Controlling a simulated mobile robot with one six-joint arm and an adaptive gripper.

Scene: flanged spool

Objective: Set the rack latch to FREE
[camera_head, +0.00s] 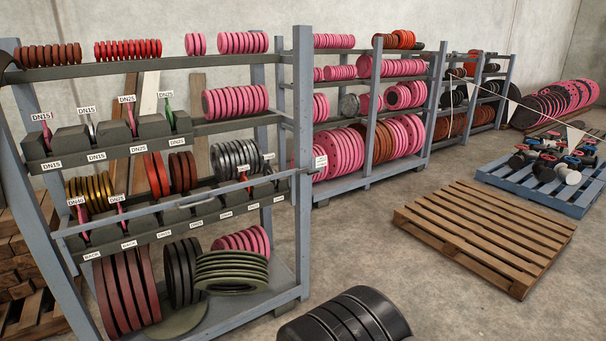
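A grey retaining bar (190,203) runs across the front of the near blue-grey rack (301,120), at the height of the lower row of slotted holders. Its right end meets the rack's front right post, where a small latch-like fitting (308,171) shows. The fitting is too small to read its position or any FREE marking. A small white tag (321,162) shows just right of that post; its text is not legible.
The rack holds flanges and labelled dark holders (92,138). A dark ribbed rounded object (345,318) is at the bottom centre; I cannot tell what it is. A wooden pallet (485,232) and a loaded blue pallet (560,195) lie right. Concrete floor between rack and wooden pallet is clear.

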